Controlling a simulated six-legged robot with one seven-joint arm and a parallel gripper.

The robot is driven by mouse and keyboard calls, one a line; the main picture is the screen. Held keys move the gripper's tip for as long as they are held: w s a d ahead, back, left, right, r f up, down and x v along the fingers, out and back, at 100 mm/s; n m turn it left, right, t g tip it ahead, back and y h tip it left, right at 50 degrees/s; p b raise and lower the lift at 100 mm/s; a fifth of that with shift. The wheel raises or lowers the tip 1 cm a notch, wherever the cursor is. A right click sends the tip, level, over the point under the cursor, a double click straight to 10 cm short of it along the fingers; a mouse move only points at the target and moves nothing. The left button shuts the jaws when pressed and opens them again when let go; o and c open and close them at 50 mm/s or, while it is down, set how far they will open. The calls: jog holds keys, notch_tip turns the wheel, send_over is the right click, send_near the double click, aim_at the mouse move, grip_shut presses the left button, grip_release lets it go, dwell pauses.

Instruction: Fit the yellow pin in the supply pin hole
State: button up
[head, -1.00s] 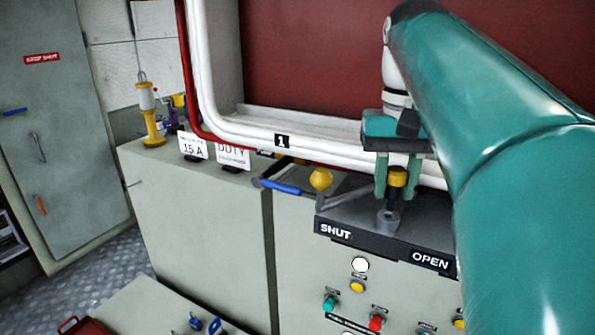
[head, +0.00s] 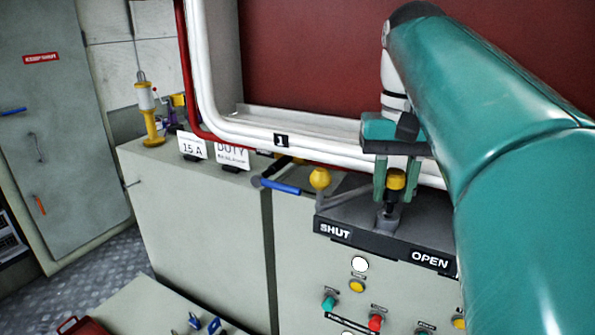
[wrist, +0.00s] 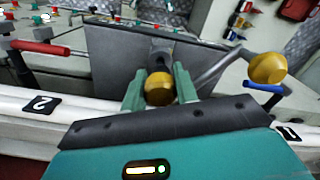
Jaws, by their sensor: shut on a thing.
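The yellow pin (head: 396,180), with a yellow head and a dark lower part, is held upright between the two green fingers of my gripper (head: 396,188). My gripper is shut on it. The pin stands over the grey hole fitting (head: 386,220) on the dark bracket behind the SHUT and OPEN labels. Its lower end meets the fitting, but I cannot tell how deep it sits. In the wrist view the yellow head (wrist: 159,89) is between the fingertips, with the grey bracket plate (wrist: 115,55) beyond; the hole itself is hidden.
A lever with a yellow ball knob (head: 320,178) stands left of my gripper. A blue handle (head: 279,186) lies further left. White pipes (head: 330,155) run close behind my gripper. Coloured knobs and buttons (head: 357,286) are on the cabinet front below.

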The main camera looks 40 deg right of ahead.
jog(key=shift+f, duration=1.25)
jog(key=o, duration=1.1)
jog(key=shift+r, duration=0.1)
notch_tip(320, 180, up, 7)
jog(key=shift+r, duration=0.15)
